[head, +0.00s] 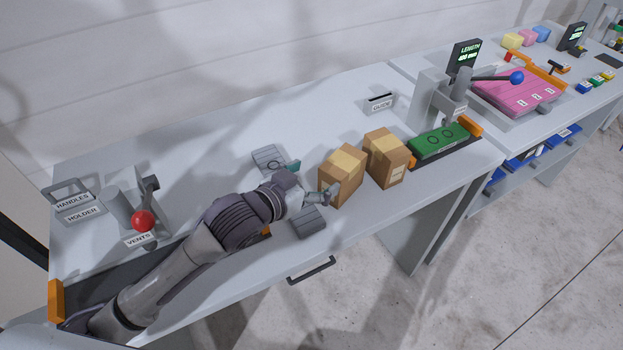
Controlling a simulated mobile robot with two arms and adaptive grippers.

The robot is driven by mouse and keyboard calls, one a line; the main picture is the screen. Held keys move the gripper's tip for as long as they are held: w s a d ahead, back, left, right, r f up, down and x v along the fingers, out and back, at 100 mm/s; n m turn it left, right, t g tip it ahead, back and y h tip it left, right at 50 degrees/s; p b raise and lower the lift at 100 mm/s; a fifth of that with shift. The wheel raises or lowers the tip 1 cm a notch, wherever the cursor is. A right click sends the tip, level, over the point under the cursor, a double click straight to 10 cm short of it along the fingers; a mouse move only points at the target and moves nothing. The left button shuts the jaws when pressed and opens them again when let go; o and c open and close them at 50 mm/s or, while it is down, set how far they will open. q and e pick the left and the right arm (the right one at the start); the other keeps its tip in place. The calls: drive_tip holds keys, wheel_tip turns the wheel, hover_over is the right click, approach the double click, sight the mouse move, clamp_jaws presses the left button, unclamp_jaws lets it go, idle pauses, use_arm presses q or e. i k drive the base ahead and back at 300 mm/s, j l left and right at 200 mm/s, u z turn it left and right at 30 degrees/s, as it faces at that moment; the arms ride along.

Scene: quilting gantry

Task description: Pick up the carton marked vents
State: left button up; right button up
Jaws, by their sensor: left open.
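Two brown cardboard cartons with pale tape stand side by side near the middle of the bench in the head view. The left carton (345,172) is nearest my left gripper. The right carton (386,158) has a small pale label on its front, too small to read. I cannot tell which carton is marked vents. My left gripper (311,183) is open, its fingers spread just left of the left carton. One finger overlaps that carton's lower left side in the picture; I cannot tell whether it touches. My right gripper is out of view.
A VENTS sign (138,240) stands by a red-knobbed lever (143,221) at left, near signs HANDLES and HOLDER. Grey blocks (309,222) lie near my gripper. A green plate (438,141) under a press is right of the cartons. The back of the bench is mostly clear.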

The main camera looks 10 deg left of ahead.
sight(388, 158)
drive_tip(key=i+l+z, duration=0.1)
drive_tip(key=l, duration=0.25)
drive_tip(key=i+l+z, duration=0.15)
drive_tip(key=l, duration=0.25)
drive_tip(key=i+l+z, duration=0.1)
drive_tip(key=l, duration=0.25)
drive_tip(key=i+l+z, duration=0.1)
drive_tip(key=l, duration=0.25)
